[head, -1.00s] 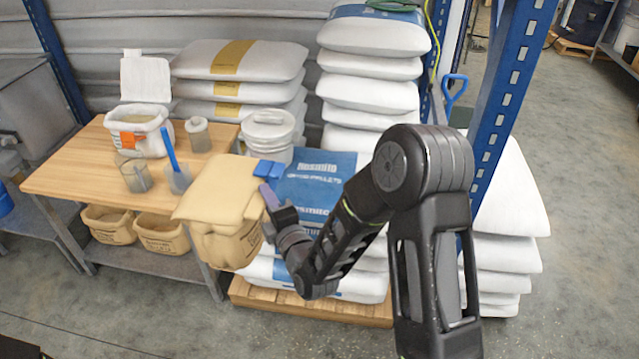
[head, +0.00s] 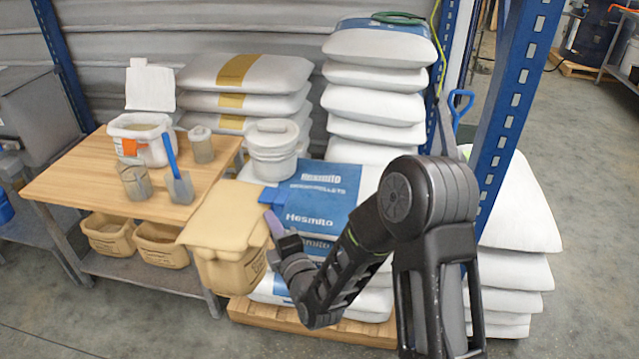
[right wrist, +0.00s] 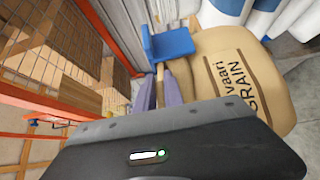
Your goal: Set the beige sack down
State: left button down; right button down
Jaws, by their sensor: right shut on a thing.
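The beige sack (head: 226,272) hangs bulging between the wooden-topped table and the pallet stack in the head view. Its flat top flap is folded over. My right gripper (head: 271,221) is shut on the sack's right side near its top. In the right wrist view, the purple fingers (right wrist: 166,84) close at the sack's edge, and the sack (right wrist: 225,62) shows dark printed lettering. A blue piece (right wrist: 168,42) is at the fingertips. I cannot tell whether the sack's bottom touches anything. My left gripper is not in view.
A pallet (head: 315,324) carries white bags and blue printed bags (head: 318,196). A white bucket (head: 272,150) stands behind the sack. The wooden-topped table (head: 80,180) at left holds containers and a blue scoop (head: 177,183). A blue rack post (head: 500,130) stands right of my arm.

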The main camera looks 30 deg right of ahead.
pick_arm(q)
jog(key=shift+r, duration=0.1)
pick_arm(e)
jog(key=shift+r, duration=0.3)
